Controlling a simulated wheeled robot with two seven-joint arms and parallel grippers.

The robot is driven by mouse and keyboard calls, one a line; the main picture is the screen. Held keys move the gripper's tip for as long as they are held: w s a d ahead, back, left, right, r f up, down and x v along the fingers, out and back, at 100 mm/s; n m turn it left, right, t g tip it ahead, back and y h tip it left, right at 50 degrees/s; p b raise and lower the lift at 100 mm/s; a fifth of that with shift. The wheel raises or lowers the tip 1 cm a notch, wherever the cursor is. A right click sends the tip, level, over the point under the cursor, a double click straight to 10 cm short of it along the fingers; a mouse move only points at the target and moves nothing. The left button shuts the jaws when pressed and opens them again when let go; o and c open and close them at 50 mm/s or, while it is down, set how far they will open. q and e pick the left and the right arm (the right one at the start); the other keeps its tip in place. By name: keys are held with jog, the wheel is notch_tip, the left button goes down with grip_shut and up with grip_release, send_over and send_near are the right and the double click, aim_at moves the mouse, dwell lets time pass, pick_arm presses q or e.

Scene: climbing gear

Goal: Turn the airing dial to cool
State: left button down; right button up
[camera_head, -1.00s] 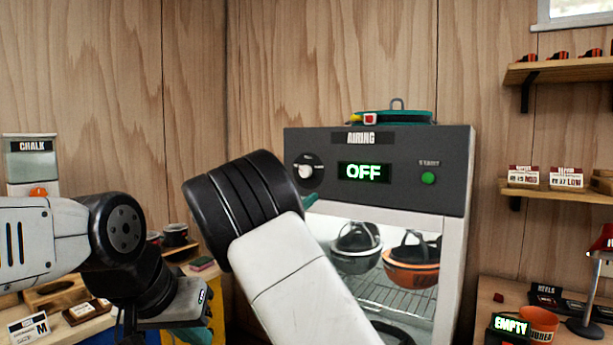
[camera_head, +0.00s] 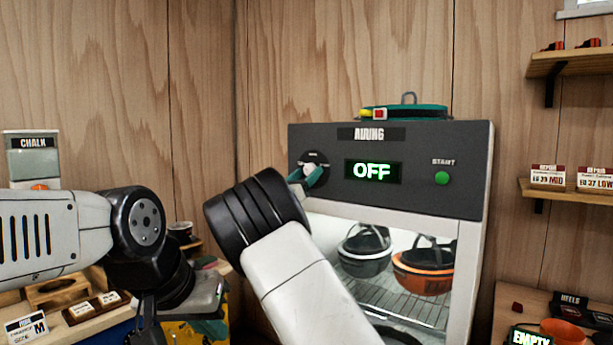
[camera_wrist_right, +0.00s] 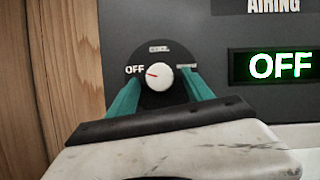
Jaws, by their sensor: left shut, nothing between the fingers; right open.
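The airing dial (camera_head: 310,168) is a white knob on a black round plate, at the left of the grey panel of the airing cabinet (camera_head: 455,150). In the right wrist view the knob (camera_wrist_right: 159,76) has a red mark pointing left to OFF; labels above and to the right are too small to read. The green display (camera_head: 372,172) reads OFF. My right gripper (camera_head: 305,177) is open, its teal fingers (camera_wrist_right: 161,84) on either side of the knob; I cannot tell whether they touch it. My left gripper (camera_head: 211,328) is shut and empty, low at the left, partly cut off.
A green START button (camera_head: 441,178) is on the panel's right. A teal coiled item (camera_head: 430,111) lies on top. A chalk dispenser (camera_head: 33,160) stands left; shelves (camera_head: 575,62) are at right.

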grip_shut()
dwell(0.3)
jog(key=shift+w+m, duration=0.1)
jog(key=shift+m, duration=0.2)
jog(key=m+h, duration=0.1)
jog(key=m, duration=0.1)
jog(key=m+g+h, duration=0.1)
jog(key=m, duration=0.1)
jog(key=shift+w+a+g, duration=0.1)
jog(key=shift+a+g, duration=0.05)
jog(key=shift+g, duration=0.15)
jog(key=m+g+h, duration=0.1)
jog(key=m, duration=0.1)
jog(key=m+g+h, duration=0.1)
jog(key=m, duration=0.2)
jog(key=shift+w+a, duration=0.1)
jog(key=m+g, duration=0.1)
jog(key=m, duration=0.1)
jog(key=m+g, duration=0.1)
jog(key=m, duration=0.2)
jog(key=shift+a+r+h, duration=0.1)
jog(key=shift+r+h, duration=0.05)
jog(key=shift+h, duration=0.25)
jog(key=shift+w+r+m+g, duration=0.1)
jog(key=shift+m+g, duration=0.8)
jog(key=shift+m, duration=1.1)
jog(key=shift+a+m, duration=0.1)
jog(key=shift+m, duration=0.2)
